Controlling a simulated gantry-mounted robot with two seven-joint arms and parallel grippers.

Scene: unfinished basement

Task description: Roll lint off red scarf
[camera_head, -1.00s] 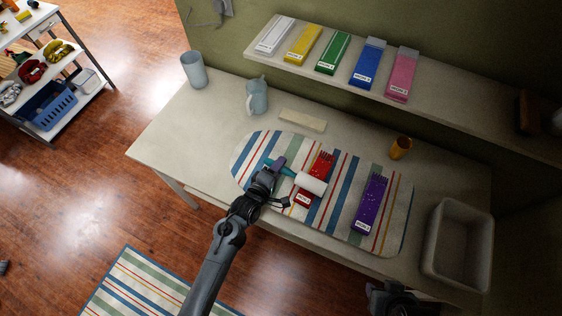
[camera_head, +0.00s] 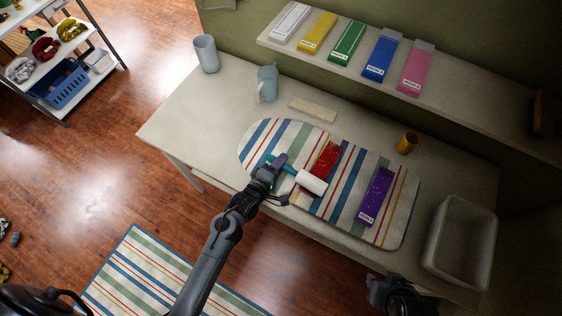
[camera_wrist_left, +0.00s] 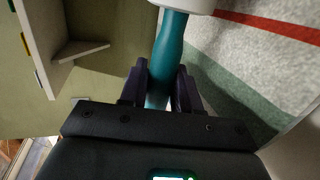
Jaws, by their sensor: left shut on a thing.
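The red scarf (camera_head: 325,157) lies folded on the striped mat (camera_head: 344,183), its fringed end toward the wall. My left gripper (camera_head: 277,163) is shut on the teal handle of a lint roller (camera_head: 312,183). The white roller head lies over the scarf's near end and hides its label; I cannot tell whether it touches. The left wrist view shows the teal handle (camera_wrist_left: 168,50) between the two dark fingers, with the white head at the top edge. My right gripper (camera_head: 392,293) is low at the table's front edge, dark, its jaws unclear.
A purple scarf (camera_head: 375,196) with pale specks lies right of the red one. A grey bin (camera_head: 460,243) stands at the table's right end. An orange cup (camera_head: 408,143), a pale block (camera_head: 313,109), a mug (camera_head: 267,84) and a tumbler (camera_head: 206,54) stand behind. Folded scarves line the shelf (camera_head: 450,93).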

